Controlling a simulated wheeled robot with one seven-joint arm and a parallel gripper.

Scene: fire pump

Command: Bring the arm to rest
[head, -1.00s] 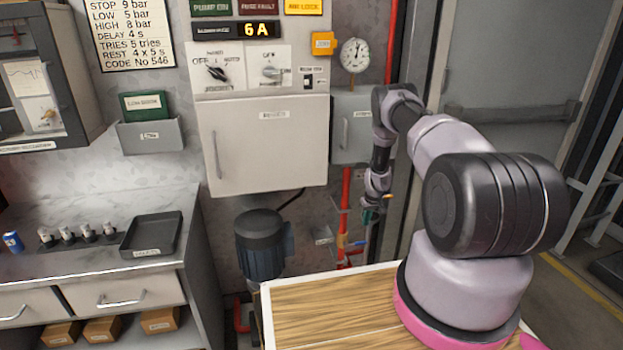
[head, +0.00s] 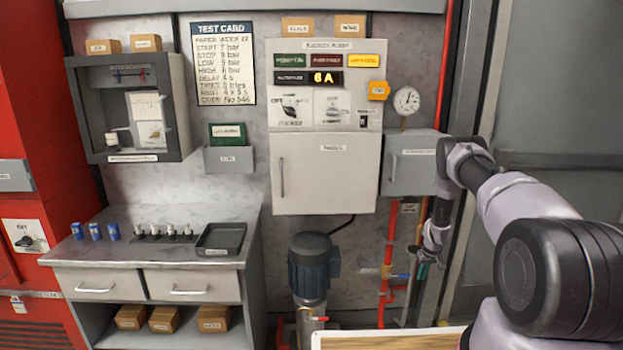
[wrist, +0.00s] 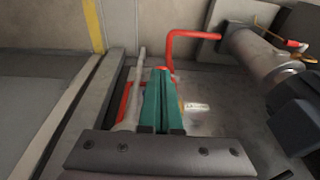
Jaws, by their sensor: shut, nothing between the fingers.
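My arm (head: 505,195) reaches out at the right of the head view, bent at the elbow, with its end hanging down in front of the wall beside the red pipe. My gripper (head: 423,270) points downward there, small in the head view. In the wrist view my gripper (wrist: 158,75) shows its teal fingers pressed together with nothing between them. It hangs above the floor near red pipework and touches nothing that I can see.
The red pipe (head: 385,290) with valves runs close to the gripper. The pump motor (head: 312,268) stands left of it. The pump cabinet (head: 324,175) and a grey box (head: 410,168) are on the wall. A counter (head: 160,250) with a black tray (head: 221,238) is at left.

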